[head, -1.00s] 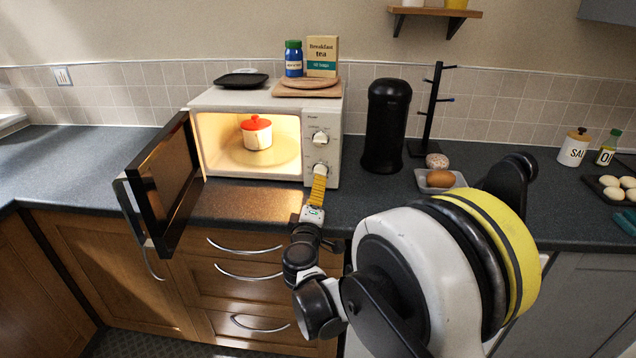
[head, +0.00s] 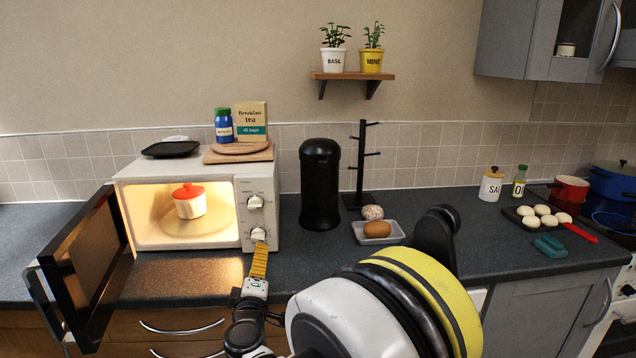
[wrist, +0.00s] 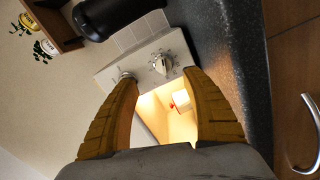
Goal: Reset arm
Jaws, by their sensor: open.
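My gripper (head: 259,262) is in front of the lower right of the microwave, close to its control panel. In the wrist view its two yellow fingers (wrist: 162,92) are spread open with nothing between them. The white microwave (head: 268,188) stands on the counter with its dark door (head: 88,268) swung wide open to the left. A white pot with a red lid (head: 190,203) sits inside the lit cavity. It shows small between the fingers in the wrist view (wrist: 181,101).
A black canister (head: 320,185), a mug stand (head: 362,165) and a small tray (head: 361,238) stand to the right. The counter further right has free room.

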